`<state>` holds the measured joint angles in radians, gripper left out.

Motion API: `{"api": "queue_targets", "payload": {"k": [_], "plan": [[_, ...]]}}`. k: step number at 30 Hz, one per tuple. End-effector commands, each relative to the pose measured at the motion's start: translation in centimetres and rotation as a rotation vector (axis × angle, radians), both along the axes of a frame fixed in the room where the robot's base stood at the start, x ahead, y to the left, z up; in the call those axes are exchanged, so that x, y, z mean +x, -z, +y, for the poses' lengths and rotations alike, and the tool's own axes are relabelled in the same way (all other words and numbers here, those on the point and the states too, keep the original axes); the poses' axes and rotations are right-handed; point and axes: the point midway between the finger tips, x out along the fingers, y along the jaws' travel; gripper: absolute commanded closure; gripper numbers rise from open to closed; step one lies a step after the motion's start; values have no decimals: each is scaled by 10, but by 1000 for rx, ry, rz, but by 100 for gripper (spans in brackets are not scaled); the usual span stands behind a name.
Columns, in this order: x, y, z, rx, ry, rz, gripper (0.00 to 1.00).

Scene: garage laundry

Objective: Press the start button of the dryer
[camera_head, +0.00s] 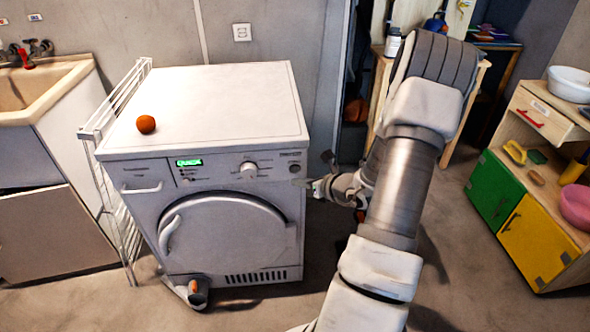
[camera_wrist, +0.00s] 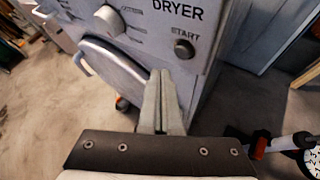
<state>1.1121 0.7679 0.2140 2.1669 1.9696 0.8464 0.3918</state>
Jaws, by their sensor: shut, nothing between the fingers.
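The dryer (camera_head: 205,130) is a white front-loading machine with a round door and a control panel along its upper front. In the wrist view its start button (camera_wrist: 184,49) is a dark round knob under the word START, on the panel's right side. The button also shows in the head view (camera_head: 295,169) at the panel's right end. My gripper (camera_head: 306,184) is at the right front edge of the dryer, close to the button. In the wrist view its shut fingers (camera_wrist: 161,76) point at the panel, below and left of the button. I cannot tell whether they touch the dryer.
An orange ball (camera_head: 146,124) lies on the dryer top. A white drying rack (camera_head: 118,185) stands at the dryer's left, beside a sink (camera_head: 45,82). A grey-orange object (camera_head: 197,291) is on the floor in front. A toy kitchen (camera_head: 535,190) stands at right.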

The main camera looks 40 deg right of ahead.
Motion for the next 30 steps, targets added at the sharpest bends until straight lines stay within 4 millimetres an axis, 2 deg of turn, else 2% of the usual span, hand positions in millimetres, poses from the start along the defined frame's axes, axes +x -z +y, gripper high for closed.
{"api": "queue_targets", "payload": {"k": [9,30], "plan": [[15,0,-9,-1,0,0,100],[15,0,-10,0,0,0,100]]}}
